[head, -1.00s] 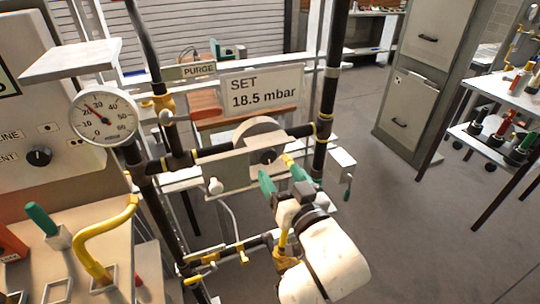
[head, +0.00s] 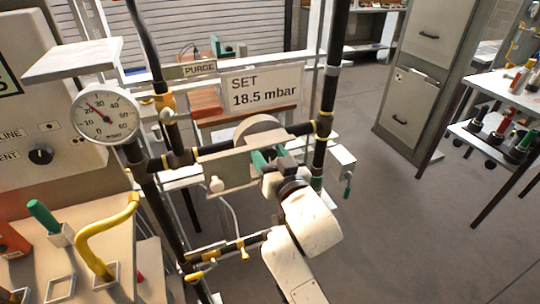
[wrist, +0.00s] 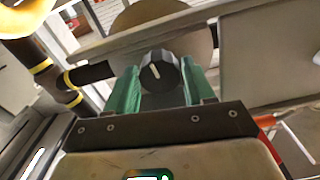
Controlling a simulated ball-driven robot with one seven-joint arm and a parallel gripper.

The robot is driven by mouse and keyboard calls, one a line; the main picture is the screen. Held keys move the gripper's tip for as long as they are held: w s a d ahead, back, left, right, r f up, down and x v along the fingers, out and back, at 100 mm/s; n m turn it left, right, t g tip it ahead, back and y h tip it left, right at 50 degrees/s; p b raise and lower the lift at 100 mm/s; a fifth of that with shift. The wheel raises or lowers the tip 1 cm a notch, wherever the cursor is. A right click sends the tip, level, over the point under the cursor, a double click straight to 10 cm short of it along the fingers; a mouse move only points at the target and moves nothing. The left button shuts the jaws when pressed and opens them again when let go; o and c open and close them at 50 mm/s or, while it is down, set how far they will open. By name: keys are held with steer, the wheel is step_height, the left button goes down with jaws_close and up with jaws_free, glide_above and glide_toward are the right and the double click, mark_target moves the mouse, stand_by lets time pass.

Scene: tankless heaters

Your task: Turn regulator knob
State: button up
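The regulator knob is black with a white pointer line; in the wrist view the knob (wrist: 160,72) sits between my fingertips and nearly fills the gap. My gripper (wrist: 161,82) has green fingers standing apart, one on each side of the knob; I cannot tell if they touch it. In the head view my gripper (head: 271,158) is at the regulator's front, and the knob is hidden there. The regulator's round body (head: 257,124) shows behind a grey plate (head: 230,174). The pressure gauge (head: 105,115) has its needle near 20. The sign (head: 262,92) reads SET 18.5 mbar.
Dark pipes (head: 327,105) with yellow bands frame the regulator. A yellow bent handle (head: 92,240) and green-handled tool (head: 43,217) stand on the bench at lower left. A grey cabinet (head: 420,90) stands at back right, and the floor there is clear.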

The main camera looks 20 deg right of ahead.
steer(key=c, duration=0.7)
steer(key=shift+n, duration=0.4)
steer(key=n+p, duration=0.2)
steer(key=n, duration=0.2)
steer(key=shift+r, duration=0.15)
steer(key=shift+a+n+p, duration=0.1)
steer(key=shift+n+p, duration=0.8)
steer(key=shift+n, duration=1.6)
steer(key=o, duration=1)
steer(key=shift+o, duration=0.2)
